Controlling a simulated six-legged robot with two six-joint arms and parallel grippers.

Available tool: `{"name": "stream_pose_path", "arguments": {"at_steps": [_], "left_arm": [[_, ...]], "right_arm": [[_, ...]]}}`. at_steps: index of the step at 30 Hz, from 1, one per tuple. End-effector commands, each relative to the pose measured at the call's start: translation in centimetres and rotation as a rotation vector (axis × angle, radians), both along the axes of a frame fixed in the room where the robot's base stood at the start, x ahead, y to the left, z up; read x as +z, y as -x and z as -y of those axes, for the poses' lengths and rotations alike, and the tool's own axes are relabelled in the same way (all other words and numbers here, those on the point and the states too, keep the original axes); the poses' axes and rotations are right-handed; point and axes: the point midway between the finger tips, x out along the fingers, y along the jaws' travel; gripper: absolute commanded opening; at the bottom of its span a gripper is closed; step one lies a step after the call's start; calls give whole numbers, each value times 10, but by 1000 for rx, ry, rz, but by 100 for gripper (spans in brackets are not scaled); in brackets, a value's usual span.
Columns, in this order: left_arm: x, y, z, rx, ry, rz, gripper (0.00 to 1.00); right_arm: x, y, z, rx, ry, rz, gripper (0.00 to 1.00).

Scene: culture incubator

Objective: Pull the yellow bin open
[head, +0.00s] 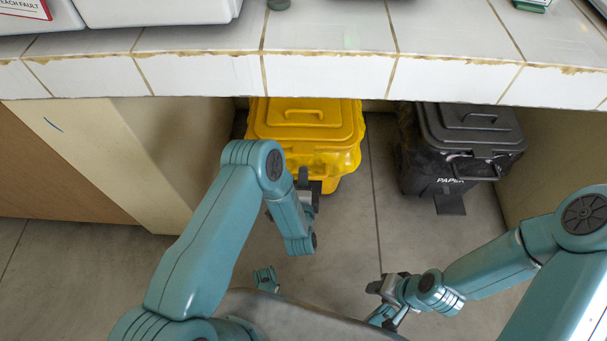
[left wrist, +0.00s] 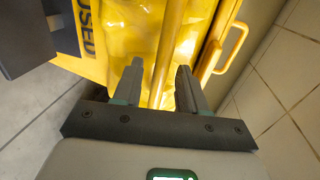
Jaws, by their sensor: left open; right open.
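The yellow bin (head: 305,120) stands on the floor under the counter, its lid lying closed on top with a raised handle. In the left wrist view the bin's yellow side (left wrist: 110,15) fills the upper middle, with a yellow bar (left wrist: 170,45) running between my fingers and a looped handle (left wrist: 236,48) to the right. My left gripper (head: 308,190) is at the bin's front, largely hidden by my arm in the head view. Its jaws (left wrist: 160,82) are open on either side of the bar, not closed on it. My right gripper (head: 380,290) is open and empty, low and away from the bin.
A black bin marked PAPER (head: 458,145) with a pedal stands to the right. The tiled counter (head: 330,75) overhangs both bins. A cream panel (head: 120,145) closes the left side. Bare floor (head: 350,225) lies in front.

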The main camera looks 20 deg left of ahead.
Motion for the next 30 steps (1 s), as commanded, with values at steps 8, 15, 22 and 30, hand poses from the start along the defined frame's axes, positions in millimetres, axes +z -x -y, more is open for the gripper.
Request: {"name": "stream_pose_path", "arguments": {"at_steps": [8,15,22,30], "left_arm": [[-7,-33,-10,0,1,0,42],[-7,-35,-10,-1,0,0,42],[-7,-35,-10,0,0,0,0],[-7,-34,-10,0,0,0,0]], "right_arm": [[-11,-3,2,-9,2,5,43],[-10,-3,2,-11,2,5,43],[-11,-3,2,-9,2,5,43],[-11,-3,2,-9,2,5,43]]}}
